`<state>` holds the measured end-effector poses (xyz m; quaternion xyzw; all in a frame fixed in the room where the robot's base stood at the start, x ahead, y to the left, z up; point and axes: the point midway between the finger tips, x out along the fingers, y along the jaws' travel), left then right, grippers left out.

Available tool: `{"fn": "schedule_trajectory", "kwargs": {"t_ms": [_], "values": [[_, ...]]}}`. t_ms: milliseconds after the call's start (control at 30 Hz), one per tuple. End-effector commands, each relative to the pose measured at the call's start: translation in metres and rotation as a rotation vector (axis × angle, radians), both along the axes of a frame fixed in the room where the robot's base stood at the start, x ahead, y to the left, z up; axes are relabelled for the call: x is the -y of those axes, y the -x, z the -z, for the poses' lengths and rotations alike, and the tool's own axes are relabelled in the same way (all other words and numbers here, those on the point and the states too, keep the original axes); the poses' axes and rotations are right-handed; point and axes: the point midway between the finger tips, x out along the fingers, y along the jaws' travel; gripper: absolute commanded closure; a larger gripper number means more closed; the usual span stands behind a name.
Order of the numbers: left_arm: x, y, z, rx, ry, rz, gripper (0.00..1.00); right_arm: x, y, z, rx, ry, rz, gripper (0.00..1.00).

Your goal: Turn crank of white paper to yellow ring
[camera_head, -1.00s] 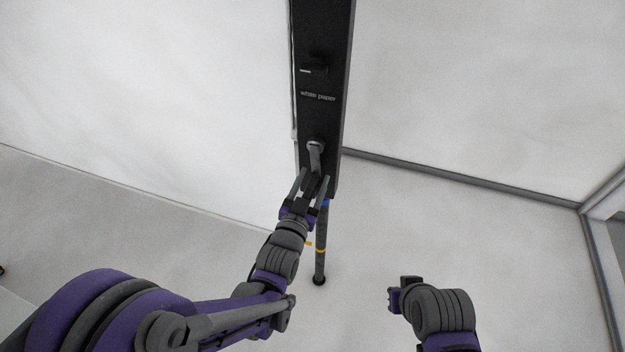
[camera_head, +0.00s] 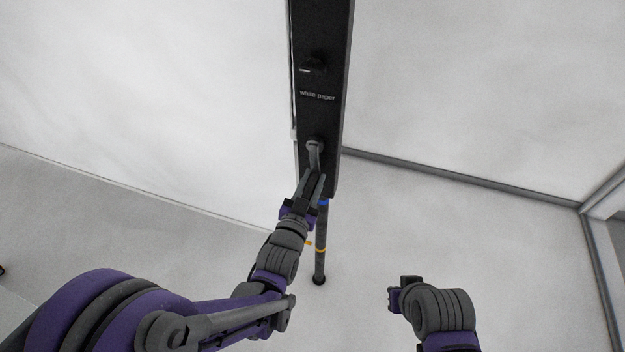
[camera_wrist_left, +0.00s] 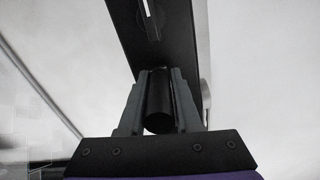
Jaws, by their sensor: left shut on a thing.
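A tall black panel (camera_head: 320,118) bears the label "white paper" (camera_head: 317,97). The grey crank (camera_head: 314,158) comes out of the panel below the label and points down. My left gripper (camera_head: 312,184) is shut on the crank's dark handle; in the left wrist view the fingers close on both sides of the round black handle (camera_wrist_left: 159,105). Below the panel a dark pole (camera_head: 320,265) runs down, with a blue ring (camera_head: 324,202) near its top and a yellow ring (camera_head: 320,250) lower. My right gripper (camera_head: 391,298) is at the lower right, empty, away from the panel; its jaw opening is unclear.
A small black knob (camera_head: 316,65) with a white mark sits on the panel above the label. A small yellow mark (camera_head: 308,243) shows left of the pole. White walls stand behind, with a grey frame edge (camera_head: 460,180) at right. The floor around the right gripper is clear.

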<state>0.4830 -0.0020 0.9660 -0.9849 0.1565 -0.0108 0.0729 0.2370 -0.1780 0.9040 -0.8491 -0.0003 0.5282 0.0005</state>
Motion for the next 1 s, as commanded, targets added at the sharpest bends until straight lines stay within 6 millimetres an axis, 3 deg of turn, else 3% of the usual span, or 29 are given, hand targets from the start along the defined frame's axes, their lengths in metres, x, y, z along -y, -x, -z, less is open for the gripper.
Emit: {"fn": "schedule_trajectory", "kwargs": {"t_ms": [1000], "values": [[-0.0041,-0.0019,-0.0022,0.023,-0.046,-0.004,1.00,0.0000,0.0014,0.0057,-0.003,0.000,0.000,1.00]]}}
